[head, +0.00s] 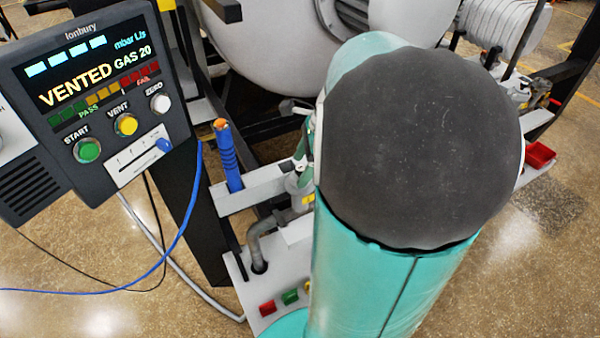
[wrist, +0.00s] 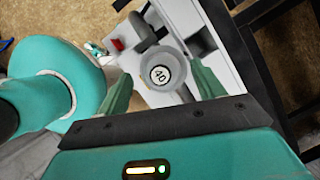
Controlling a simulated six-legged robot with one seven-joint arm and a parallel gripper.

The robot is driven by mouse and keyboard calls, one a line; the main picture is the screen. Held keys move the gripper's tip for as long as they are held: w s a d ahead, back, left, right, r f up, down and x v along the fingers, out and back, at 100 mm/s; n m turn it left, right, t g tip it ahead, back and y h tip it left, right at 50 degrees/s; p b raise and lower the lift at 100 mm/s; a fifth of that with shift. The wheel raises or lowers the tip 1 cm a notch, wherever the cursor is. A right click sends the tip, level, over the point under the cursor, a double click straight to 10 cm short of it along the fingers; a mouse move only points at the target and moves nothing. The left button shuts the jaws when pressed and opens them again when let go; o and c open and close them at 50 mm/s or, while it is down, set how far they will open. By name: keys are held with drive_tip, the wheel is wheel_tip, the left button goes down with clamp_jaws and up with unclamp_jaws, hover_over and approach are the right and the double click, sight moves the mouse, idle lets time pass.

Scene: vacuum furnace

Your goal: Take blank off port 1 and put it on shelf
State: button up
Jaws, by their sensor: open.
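A grey round fitting with a pale face marked "40" (wrist: 161,74) shows in the wrist view, facing the camera. I cannot tell whether this face is the blank or which port it is on. My gripper (wrist: 160,80) is open, with one green finger on each side of the fitting; contact is not clear. In the head view a grey fitting (head: 299,186) stands beside my arm, with green finger parts just above it. My arm hides much of this area. A light grey ledge (head: 250,191) lies left of the fitting; I cannot tell whether it is the shelf.
A console (head: 95,95) reading "VENTED" stands at left. A blue wand (head: 229,160) stands upright by the ledge. A blue cable (head: 185,225) hangs from the console side. A grey bent pipe (head: 262,240) rises from a lower plate. A red tray (head: 540,154) is at right.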

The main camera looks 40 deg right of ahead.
drive_tip(key=shift+x, duration=0.8)
drive_tip(key=c, duration=1.1)
drive_tip(key=shift+r, duration=0.1)
